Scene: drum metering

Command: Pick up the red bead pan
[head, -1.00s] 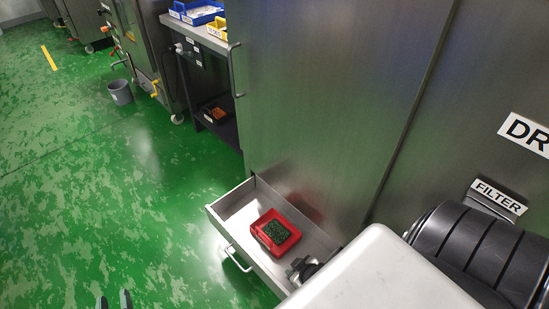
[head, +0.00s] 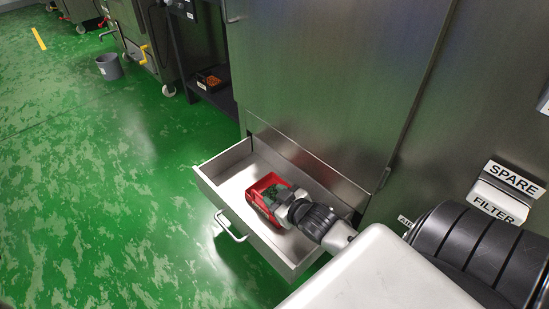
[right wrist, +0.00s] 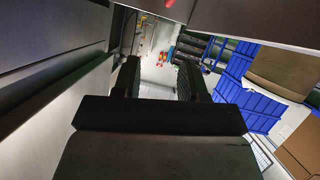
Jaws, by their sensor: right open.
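The red bead pan (head: 255,190) sits in the open drawer, with dark green beads in it. My right gripper (head: 280,201) is at the pan's right side and covers part of it in the head view. The head view does not show clearly whether its fingers touch the pan. In the right wrist view the two dark fingers of my right gripper (right wrist: 160,78) stand apart with no pan visible between them. My left gripper is not in view.
The metal drawer (head: 207,184) stands out from a steel cabinet (head: 320,80), its handle (head: 231,231) facing the green floor. A grey bucket (head: 109,67) stands at the far left. A black roller (head: 480,255) is at the right. The floor left of the drawer is clear.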

